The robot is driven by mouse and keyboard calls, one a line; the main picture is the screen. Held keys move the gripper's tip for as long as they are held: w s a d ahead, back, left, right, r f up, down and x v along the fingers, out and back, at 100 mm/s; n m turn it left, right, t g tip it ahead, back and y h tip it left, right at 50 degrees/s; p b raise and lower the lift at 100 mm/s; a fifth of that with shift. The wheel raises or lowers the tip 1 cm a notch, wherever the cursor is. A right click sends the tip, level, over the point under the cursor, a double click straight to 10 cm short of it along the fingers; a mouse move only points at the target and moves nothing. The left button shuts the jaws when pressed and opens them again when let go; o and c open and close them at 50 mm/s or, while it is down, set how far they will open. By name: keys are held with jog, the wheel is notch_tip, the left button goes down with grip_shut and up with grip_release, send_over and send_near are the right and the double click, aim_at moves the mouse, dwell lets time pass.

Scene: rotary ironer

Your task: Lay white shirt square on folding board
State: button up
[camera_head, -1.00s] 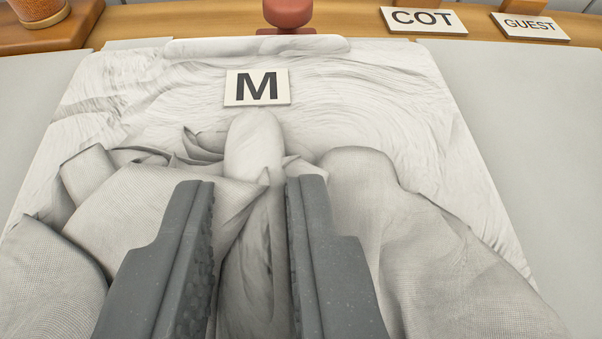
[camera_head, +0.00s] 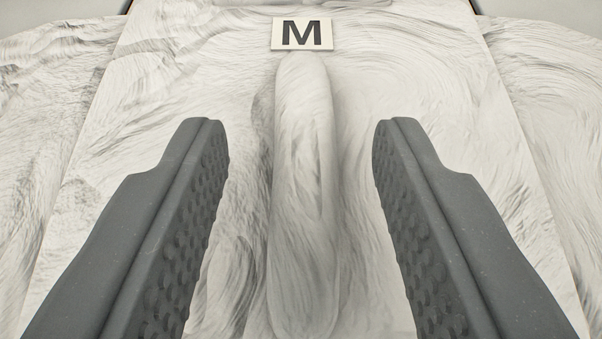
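My gripper (camera_head: 301,128) is open, with its two dark grey fingers spread wide and no cloth pinched between them. Beneath it, a flat, white, swirl-textured surface (camera_head: 400,70) covers the board area. I cannot clearly tell the white shirt from the folding board here. A long, smooth raised ridge (camera_head: 303,190) runs lengthwise between the fingers. A white tag marked M (camera_head: 302,34) lies just beyond the ridge's far end. Similar pale areas spread out at the left (camera_head: 45,90) and right (camera_head: 560,110). The near end is out of frame.
Straight edges run down both sides of the central panel, with small dark strips at its far corners. Plain grey surface shows in the top left corner (camera_head: 50,12) and top right corner (camera_head: 550,10). No loose obstacle stands between the fingers.

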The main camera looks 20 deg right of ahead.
jog(key=p+v, duration=0.2)
jog(key=v, duration=0.7)
jog(key=shift+s+a+r, duration=0.2)
jog(key=shift+s, duration=0.05)
jog(key=shift+s+a+r, duration=0.15)
jog(key=shift+s, duration=0.35)
jog(key=a+r+n+t+y, duration=0.2)
jog(key=a+r+y, duration=0.1)
jog(key=r, duration=1)
jog(key=a+r+n+t+y, duration=0.1)
jog(key=a+r+y, duration=0.15)
jog(key=r, duration=0.95)
jog(key=s+d+r, duration=0.5)
jog(key=s+r, duration=0.3)
jog(key=r, duration=0.2)
jog(key=s+d+r+n, duration=0.1)
jog(key=s+d+r, duration=0.4)
jog(key=s+r, duration=0.3)
notch_tip(320, 180, up, 2)
jog(key=shift+s+r+t+h, duration=0.15)
jog(key=shift+s+t+h, duration=0.15)
jog(key=shift+h, duration=0.05)
